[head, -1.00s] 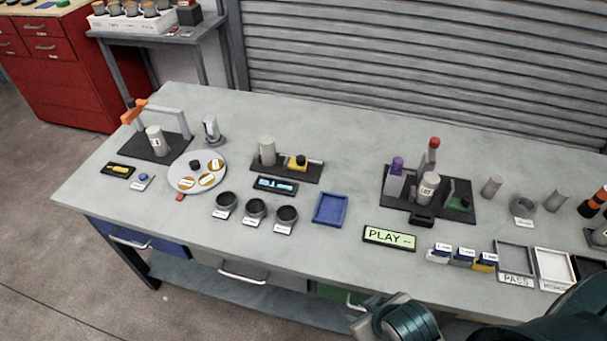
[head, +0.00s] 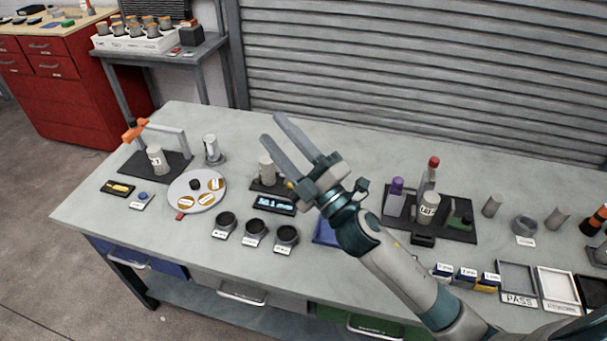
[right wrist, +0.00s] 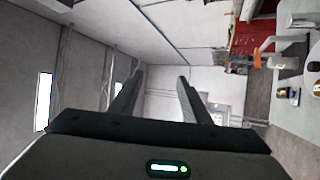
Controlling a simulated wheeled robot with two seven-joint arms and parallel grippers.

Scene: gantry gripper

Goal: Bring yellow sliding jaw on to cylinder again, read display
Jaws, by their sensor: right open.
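A grey cylinder (head: 266,168) stands upright on a dark base plate (head: 258,188) left of centre on the bench. The yellow sliding jaw is almost wholly hidden behind my right gripper, so I cannot tell whether it touches the cylinder. The display (head: 273,204) in front of the plate is lit with light blue characters too small to read surely. My right gripper (head: 271,127) is open and empty, raised over the bench, its fingers pointing up and left past the cylinder. In the right wrist view its two fingers (right wrist: 159,80) stand apart with nothing between them. My left gripper is out of view.
A round plate (head: 180,201) with tan discs lies left of the display. Several dark round cups (head: 254,228) stand in front. A blue tray (head: 325,232) is partly behind my right arm. Another dark fixture (head: 460,232) holds bottles at right. The back middle bench is clear.

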